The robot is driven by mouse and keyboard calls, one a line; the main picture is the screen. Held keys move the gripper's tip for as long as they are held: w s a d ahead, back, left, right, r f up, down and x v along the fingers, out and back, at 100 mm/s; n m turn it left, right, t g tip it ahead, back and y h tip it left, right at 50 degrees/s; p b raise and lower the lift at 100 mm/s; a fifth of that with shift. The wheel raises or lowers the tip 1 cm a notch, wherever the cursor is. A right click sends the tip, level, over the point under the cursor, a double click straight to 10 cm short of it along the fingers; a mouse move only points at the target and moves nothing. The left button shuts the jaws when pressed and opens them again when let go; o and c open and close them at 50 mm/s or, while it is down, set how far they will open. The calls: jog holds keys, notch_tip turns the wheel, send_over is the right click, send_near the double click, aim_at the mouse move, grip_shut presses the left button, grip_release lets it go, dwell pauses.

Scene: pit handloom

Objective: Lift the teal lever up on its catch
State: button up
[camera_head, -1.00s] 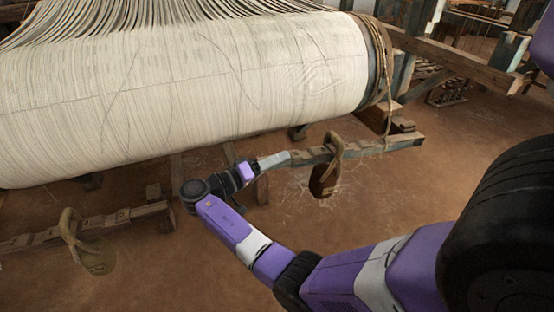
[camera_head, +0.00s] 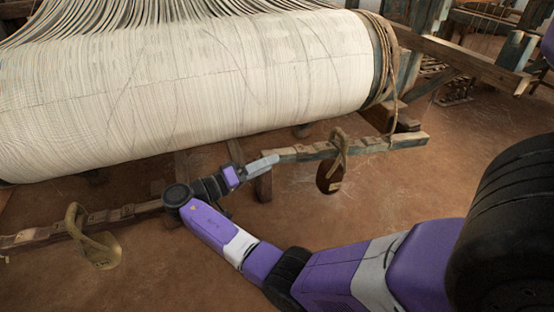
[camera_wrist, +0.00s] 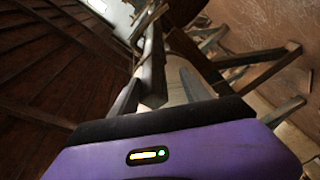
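A worn bar with faded teal paint (camera_head: 370,146) runs below the right end of the large warp roll; I take it to be the teal lever. My gripper (camera_head: 264,164) is at this bar's left end, its pale finger in line with the bar. In the wrist view, a grey finger (camera_wrist: 190,85) shows beside a long dark bar (camera_wrist: 152,65). Whether the fingers are around the bar or touching it, I cannot tell. The catch cannot be made out.
A looped strap with a dark weight (camera_head: 331,174) hangs on the bar. The pale warp roll (camera_head: 190,85) is close above my gripper. A second notched bar (camera_head: 125,213) with a strap (camera_head: 92,240) lies to the left. Bare earth floor (camera_head: 400,190) is in front.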

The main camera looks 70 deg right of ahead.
jog(key=shift+v, duration=1.3)
jog(key=b+v, duration=0.4)
jog(key=v, duration=0.5)
jog(key=shift+r, duration=0.1)
dwell(0.6)
